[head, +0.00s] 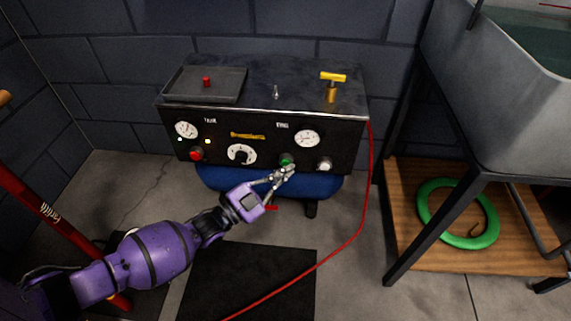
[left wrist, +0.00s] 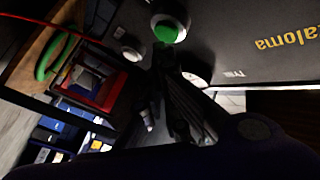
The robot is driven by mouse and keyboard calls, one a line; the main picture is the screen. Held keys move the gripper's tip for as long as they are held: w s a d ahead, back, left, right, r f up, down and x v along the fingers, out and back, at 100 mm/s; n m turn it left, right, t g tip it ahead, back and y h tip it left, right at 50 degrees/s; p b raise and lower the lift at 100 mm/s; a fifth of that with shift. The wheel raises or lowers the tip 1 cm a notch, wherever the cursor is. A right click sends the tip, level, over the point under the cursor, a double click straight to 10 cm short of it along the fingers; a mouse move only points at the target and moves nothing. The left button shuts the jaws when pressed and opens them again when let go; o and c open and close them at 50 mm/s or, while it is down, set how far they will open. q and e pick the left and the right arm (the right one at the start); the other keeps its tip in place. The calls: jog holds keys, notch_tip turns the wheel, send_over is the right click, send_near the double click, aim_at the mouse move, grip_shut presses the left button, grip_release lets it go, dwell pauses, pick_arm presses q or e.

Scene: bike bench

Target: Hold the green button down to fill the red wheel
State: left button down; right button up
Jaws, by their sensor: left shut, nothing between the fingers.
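The green button (head: 286,160) is on the front panel of the black compressor (head: 225,166), below the right gauge. In the left wrist view the green button (left wrist: 167,30) shows in its pale ring. My left gripper (head: 290,169) is shut and empty, with its fingertips just below and in front of the button. In the left wrist view the fingers (left wrist: 168,62) reach close to the button's edge; I cannot tell whether they touch it. A red hose (head: 367,190) runs from the compressor's right side to the floor. I see no red wheel in the head view.
A red button (head: 196,154), a dial (head: 241,154) and a white button (head: 324,164) share the panel. A blue tank (head: 318,187) is underneath. A metal-framed stand with a wooden shelf (head: 411,192) holds a green ring (head: 427,213) at right. A black mat (head: 250,285) lies in front.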

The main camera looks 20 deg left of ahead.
pick_arm(q)
jog(key=shift+w+a, duration=0.1)
jog(key=shift+w, duration=0.1)
dwell(0.3)
jog(key=shift+w+a, duration=0.1)
jog(key=shift+w, duration=0.35)
dwell(0.3)
dwell(1.2)
jog(key=shift+s+d+p, duration=0.25)
jog(key=shift+s+p, duration=0.1)
jog(key=shift+s, duration=0.5)
jog(key=shift+s, duration=0.1)
jog(key=s+p, duration=0.1)
jog(key=s, duration=0.1)
jog(key=s+d+p, duration=0.1)
jog(key=s, duration=0.1)
jog(key=shift+s+d+p, duration=0.2)
jog(key=shift+s+p, duration=0.1)
jog(key=shift+p, duration=0.05)
